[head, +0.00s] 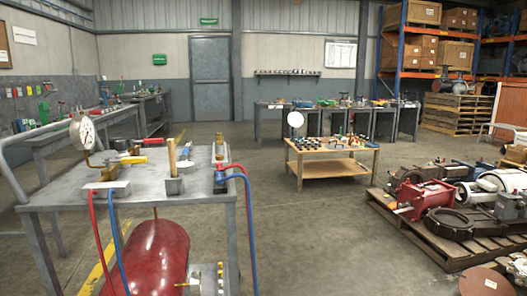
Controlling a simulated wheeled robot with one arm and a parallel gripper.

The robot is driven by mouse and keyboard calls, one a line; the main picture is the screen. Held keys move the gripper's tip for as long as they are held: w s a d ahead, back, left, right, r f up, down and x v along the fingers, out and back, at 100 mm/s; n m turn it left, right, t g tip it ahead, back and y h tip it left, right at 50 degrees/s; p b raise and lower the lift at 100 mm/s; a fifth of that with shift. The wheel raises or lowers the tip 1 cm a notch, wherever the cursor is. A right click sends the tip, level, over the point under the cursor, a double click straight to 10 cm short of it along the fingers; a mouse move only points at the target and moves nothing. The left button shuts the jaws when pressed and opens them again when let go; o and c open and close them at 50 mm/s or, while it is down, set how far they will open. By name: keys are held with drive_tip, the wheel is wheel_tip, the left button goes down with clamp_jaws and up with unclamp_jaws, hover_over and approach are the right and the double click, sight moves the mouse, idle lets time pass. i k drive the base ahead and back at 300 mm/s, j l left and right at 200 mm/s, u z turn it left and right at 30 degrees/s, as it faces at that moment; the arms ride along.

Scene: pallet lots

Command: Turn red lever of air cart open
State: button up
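The air cart is the grey metal cart (75,187) in the left foreground. A round white gauge (83,132) stands on its top at the left. A red tank (152,255) lies under the top. Small yellow-handled fittings, a wooden handle (172,156) and a brass fitting (219,141) are on top. Red hoses (97,230) and blue hoses (119,245) hang from blocks at its edge. I cannot pick out a red lever for sure; small red parts show near the hose ends at the right. My gripper is not in view.
A low wooden table (331,165) with small parts stands mid-floor. A pallet (420,241) of red and grey machine parts is at the right. Workbenches line the left and back walls. Bare concrete floor (300,245) lies between the cart and the pallet.

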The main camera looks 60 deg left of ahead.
sight(158, 140)
drive_tip(key=u, duration=3.1)
